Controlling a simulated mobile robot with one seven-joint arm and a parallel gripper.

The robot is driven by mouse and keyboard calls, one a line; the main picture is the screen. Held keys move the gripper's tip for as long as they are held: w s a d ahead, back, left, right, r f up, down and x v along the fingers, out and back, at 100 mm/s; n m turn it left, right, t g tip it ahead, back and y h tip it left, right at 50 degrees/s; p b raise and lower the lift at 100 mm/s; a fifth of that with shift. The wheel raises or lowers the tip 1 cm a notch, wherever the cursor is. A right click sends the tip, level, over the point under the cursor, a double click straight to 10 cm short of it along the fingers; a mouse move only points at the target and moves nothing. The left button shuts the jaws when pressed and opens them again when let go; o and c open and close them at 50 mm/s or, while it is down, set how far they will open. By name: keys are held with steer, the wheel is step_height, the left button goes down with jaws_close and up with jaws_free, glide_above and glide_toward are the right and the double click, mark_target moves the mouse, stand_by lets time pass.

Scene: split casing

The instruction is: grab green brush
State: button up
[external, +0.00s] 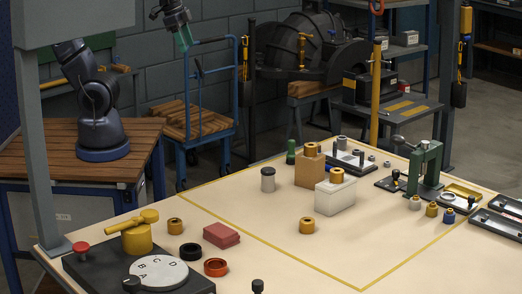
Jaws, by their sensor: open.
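My gripper (184,38) is at the top of the external view, above the blue trolley and far up and left of the green piece. It has a teal part at its end, and its fingers are small and dark. It is open and apart from everything on the table. Part of my arm is hidden behind a grey post and panel.
A grey-topped cylinder (268,179), brown block (309,169) and white block (336,195) stand near the green piece. A green press (427,170) is at right. A yellow-topped fixture (137,237) and red block (221,235) are front left. The front middle is mostly clear.

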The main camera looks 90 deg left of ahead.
steer(key=w+f+m+g, duration=0.1)
steer(key=w+f+m, duration=0.2)
steer(key=w, duration=0.7)
steer(key=m+g, duration=0.3)
steer(key=m, duration=0.5)
glide_above(290, 140)
step_height(290, 140, down, 25)
steer(key=shift+s+d+r, duration=0.1)
steer(key=shift+r, duration=0.05)
steer(key=shift+f, duration=0.5)
step_height(290, 140, down, 5)
steer(key=shift+w+f, duration=0.2)
steer(key=shift+f, duration=1.2)
steer(key=shift+w+f, duration=0.15)
steer(key=shift+f, duration=1.2)
steer(key=c, duration=1.1)
